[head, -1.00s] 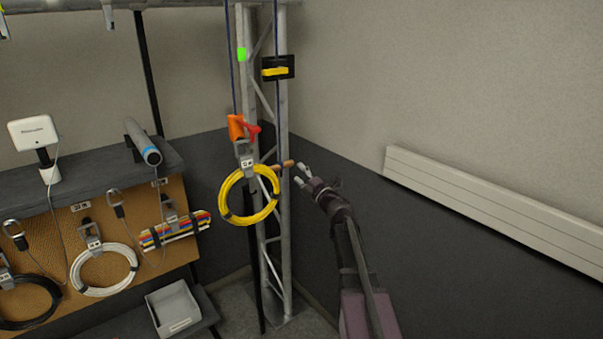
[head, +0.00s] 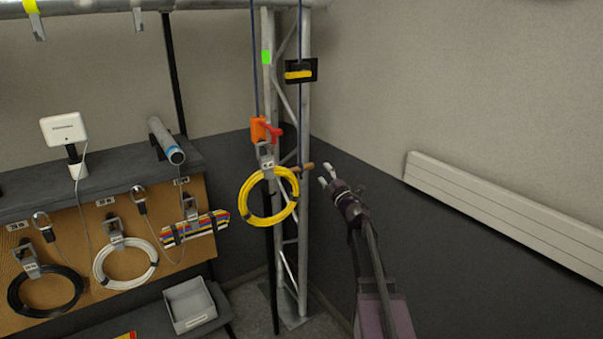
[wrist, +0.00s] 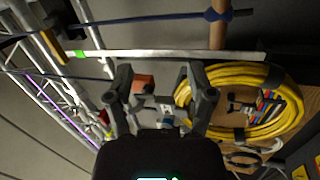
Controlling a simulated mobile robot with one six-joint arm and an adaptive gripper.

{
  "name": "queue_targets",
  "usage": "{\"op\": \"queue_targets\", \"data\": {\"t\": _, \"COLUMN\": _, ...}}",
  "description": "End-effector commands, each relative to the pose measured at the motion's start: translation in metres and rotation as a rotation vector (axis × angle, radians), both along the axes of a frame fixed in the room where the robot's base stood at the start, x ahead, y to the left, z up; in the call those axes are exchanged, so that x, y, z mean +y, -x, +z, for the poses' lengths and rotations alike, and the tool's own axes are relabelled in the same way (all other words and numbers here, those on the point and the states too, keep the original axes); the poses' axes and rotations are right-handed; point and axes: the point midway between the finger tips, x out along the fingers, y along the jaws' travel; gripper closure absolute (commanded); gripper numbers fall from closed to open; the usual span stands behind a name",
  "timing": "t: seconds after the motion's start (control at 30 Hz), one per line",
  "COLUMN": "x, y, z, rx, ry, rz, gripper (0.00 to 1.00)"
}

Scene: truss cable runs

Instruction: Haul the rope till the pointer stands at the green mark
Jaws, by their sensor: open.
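The blue rope (head: 300,120) runs down the truss tower (head: 305,110) and also crosses the top of the wrist view (wrist: 150,18). A wooden handle (head: 305,167) sits at its lower part, beside a knot in the wrist view (wrist: 217,37). The yellow pointer (head: 299,75) on a black block stands a little lower than the green mark (head: 266,57), which is on the left rail.
A yellow cable coil (head: 267,198) hangs in front of the tower, close to the handle. A pegboard bench (head: 80,225) with coils and a grey bin (head: 190,305) stands left. A white wall panel (head: 500,200) is right. Floor shows between tower and wall.

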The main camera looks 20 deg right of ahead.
Motion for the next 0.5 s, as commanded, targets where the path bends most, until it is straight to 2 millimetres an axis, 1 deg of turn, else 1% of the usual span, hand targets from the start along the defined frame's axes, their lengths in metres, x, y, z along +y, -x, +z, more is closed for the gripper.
{"op": "queue_targets", "data": {"t": 0.1, "x": -0.023, "y": -0.008, "z": 0.008, "rx": 0.014, "ry": -0.135, "rz": -0.062, "gripper": 0.3}}
{"op": "queue_targets", "data": {"t": 0.27, "x": -0.062, "y": -0.018, "z": 0.011, "rx": 0.046, "ry": -0.382, "rz": -0.163, "gripper": 0.3}}
{"op": "queue_targets", "data": {"t": 0.4, "x": -0.094, "y": -0.025, "z": 0.005, "rx": 0.089, "ry": -0.62, "rz": -0.242, "gripper": 0.3}}
{"op": "queue_targets", "data": {"t": 0.5, "x": -0.113, "y": -0.029, "z": -0.004, "rx": 0.126, "ry": -0.79, "rz": -0.29, "gripper": 0.3}}
